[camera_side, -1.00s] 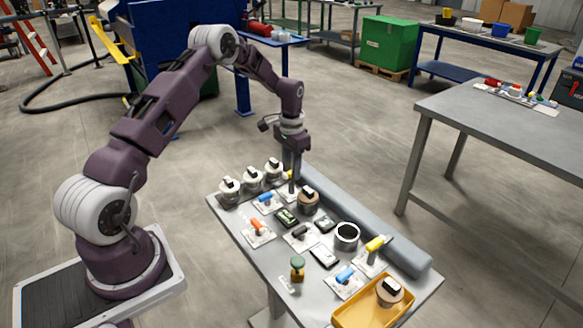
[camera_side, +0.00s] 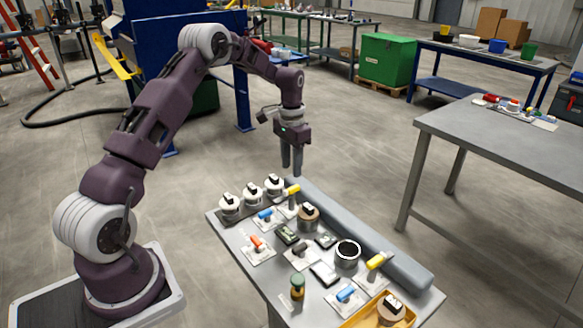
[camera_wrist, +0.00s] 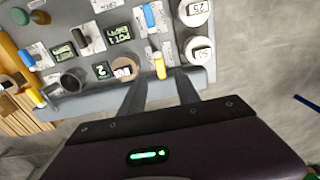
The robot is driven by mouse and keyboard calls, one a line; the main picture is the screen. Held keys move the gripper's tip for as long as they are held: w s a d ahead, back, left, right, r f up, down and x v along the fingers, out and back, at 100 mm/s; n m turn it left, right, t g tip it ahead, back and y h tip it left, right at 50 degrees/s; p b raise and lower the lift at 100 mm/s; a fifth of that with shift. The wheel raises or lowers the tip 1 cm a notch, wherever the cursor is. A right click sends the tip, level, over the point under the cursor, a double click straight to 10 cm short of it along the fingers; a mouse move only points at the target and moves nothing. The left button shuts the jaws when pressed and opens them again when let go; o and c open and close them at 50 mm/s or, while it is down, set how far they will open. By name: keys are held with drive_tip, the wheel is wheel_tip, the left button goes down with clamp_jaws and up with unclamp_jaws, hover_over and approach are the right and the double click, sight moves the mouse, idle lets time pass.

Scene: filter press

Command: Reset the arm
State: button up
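My gripper (camera_side: 291,165) hangs from my raised arm, fingers pointing down, above the far end of the grey panel table (camera_side: 240,262). In the wrist view my gripper (camera_wrist: 160,88) shows two dark fingers standing apart with nothing between them. A yellow-handled valve (camera_side: 293,190) is the nearest part below the fingers and touches neither of them. In the wrist view the yellow handle (camera_wrist: 160,67) lies just beyond the gap between the fingertips.
The panel holds white gauges (camera_side: 229,203), a blue handle (camera_side: 265,214), an orange handle (camera_side: 256,242), a dark cup (camera_side: 347,253) and a green-topped knob (camera_side: 297,286). A grey pipe (camera_side: 350,233) runs along its right edge. A yellow tray (camera_side: 360,319) is at the near end. Air around my gripper is clear.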

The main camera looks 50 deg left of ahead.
drive_tip(key=s+d+r+t, duration=0.1)
drive_tip(key=s+d+r, duration=0.35)
drive_tip(key=r, duration=0.25)
drive_tip(key=s+d+r+t+y, duration=0.1)
drive_tip(key=s+d+r, duration=0.2)
drive_tip(key=d+r, duration=0.25)
drive_tip(key=s+d+r+t, duration=0.1)
drive_tip(key=s+d+r, duration=0.3)
drive_tip(key=r, duration=0.4)
drive_tip(key=s+d+t, duration=0.1)
drive_tip(key=s+d, duration=0.1)
drive_tip(key=s, duration=0.5)
drive_tip(key=s+d, duration=0.3)
drive_tip(key=s, duration=0.3)
drive_tip(key=s+d+t+h, duration=0.1)
drive_tip(key=s+d, duration=0.2)
drive_tip(key=s, duration=0.4)
drive_tip(key=shift+s+t, duration=0.3)
drive_tip(key=shift+s, duration=0.05)
